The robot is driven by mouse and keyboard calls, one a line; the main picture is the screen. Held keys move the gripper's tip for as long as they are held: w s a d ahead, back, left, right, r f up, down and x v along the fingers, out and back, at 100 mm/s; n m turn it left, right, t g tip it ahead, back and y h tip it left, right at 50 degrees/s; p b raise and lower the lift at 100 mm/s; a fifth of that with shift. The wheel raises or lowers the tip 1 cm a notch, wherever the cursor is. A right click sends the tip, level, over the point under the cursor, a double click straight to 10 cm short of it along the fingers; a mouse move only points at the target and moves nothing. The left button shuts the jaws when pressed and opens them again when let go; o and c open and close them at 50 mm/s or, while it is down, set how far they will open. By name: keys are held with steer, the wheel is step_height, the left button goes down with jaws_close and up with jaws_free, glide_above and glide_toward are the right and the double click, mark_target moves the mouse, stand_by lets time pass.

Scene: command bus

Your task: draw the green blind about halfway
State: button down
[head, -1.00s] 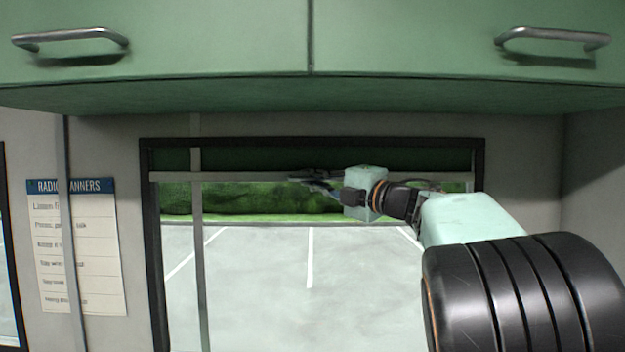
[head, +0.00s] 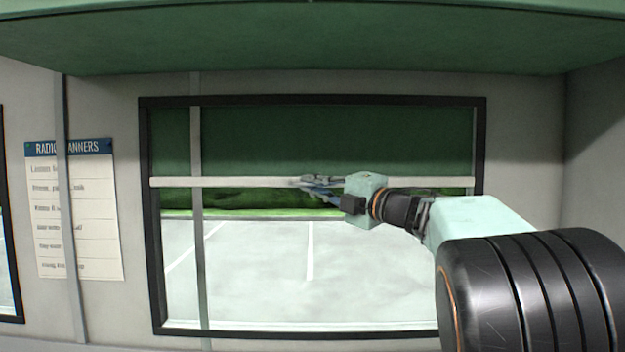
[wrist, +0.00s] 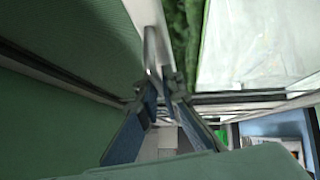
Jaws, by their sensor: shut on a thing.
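The dark green blind (head: 330,135) hangs in the upper part of the window, covering roughly the top third. Its pale bottom bar (head: 240,182) runs level across the window. My gripper (head: 312,184) reaches in from the right and is shut on the bar near its middle. In the wrist view the gripper (wrist: 160,92) closes on the pale bar (wrist: 146,14), with the green blind (wrist: 85,35) on the left. The exact contact at the fingertips is small and partly hidden by the fingers.
A dark frame (head: 310,101) borders the window. A grey vertical pole (head: 197,250) crosses in front of its left part. A green overhead cabinet (head: 300,45) juts out above. A poster (head: 75,215) hangs on the left wall. Below the bar the window is clear.

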step_height(320, 180, down, 16)
steer(key=b, duration=1.1)
steer(key=shift+r, duration=0.15)
steer(key=c, duration=2.1)
jaws_free()
steer(key=shift+r, duration=0.1)
steer(key=v, duration=1.2)
